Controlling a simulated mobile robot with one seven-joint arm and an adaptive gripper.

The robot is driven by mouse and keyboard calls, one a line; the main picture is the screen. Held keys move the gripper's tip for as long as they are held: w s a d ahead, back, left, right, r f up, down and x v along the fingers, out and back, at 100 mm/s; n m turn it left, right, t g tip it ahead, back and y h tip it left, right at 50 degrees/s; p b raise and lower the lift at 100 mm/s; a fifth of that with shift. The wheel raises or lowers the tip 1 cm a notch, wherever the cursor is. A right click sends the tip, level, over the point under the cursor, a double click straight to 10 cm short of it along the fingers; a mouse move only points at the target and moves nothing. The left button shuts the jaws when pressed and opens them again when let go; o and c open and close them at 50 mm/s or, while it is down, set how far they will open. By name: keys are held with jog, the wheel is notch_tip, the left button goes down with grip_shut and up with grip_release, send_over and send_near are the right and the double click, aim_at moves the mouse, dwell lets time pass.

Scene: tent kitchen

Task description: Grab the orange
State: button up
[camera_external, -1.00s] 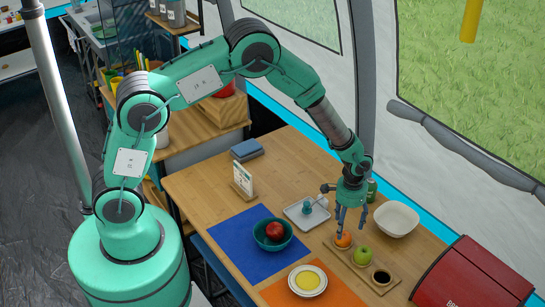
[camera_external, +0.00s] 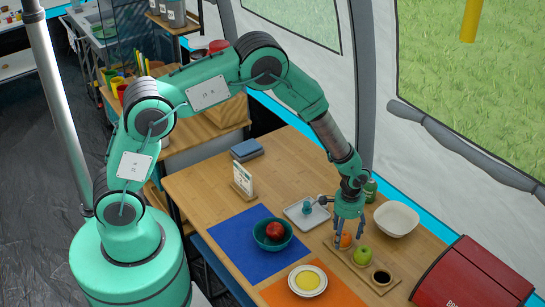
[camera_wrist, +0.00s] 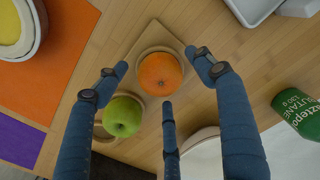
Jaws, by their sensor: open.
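The orange (camera_wrist: 160,74) sits in a round holder at one end of a wooden tray (camera_wrist: 146,42) in the wrist view. In the external view the orange (camera_external: 345,241) is partly hidden by my fingers. My gripper (camera_external: 349,233) is over the orange, pointing down, with its fingers spread. In the wrist view my gripper's fingers (camera_wrist: 158,84) are apart, with the orange between their tips; I cannot tell whether they touch it. A green apple (camera_wrist: 122,116) lies beside the orange on the same tray, close to the left finger.
A teal bowl (camera_external: 259,240) with a red apple, a plate (camera_external: 322,284), a white bowl (camera_external: 396,219), a grey tray (camera_external: 300,217) and a green butane can (camera_wrist: 300,112) stand around. A red box (camera_external: 472,277) is at the right table end.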

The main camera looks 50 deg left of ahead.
aim_at(344, 234)
dwell(0.3)
jog(key=c, duration=1.3)
jog(key=shift+r, duration=0.8)
notch_tip(344, 234, up, 2)
jog(key=shift+r+p, duration=0.2)
jog(key=shift+p, duration=0.25)
jog(key=s+a, duration=0.2)
jog(key=s, duration=0.5)
jog(key=s+a+r+p, duration=0.1)
jog(key=s+a, duration=0.1)
jog(key=s, duration=0.6)
jog(key=shift+s+a, duration=0.15)
jog(key=shift+a, duration=0.25)
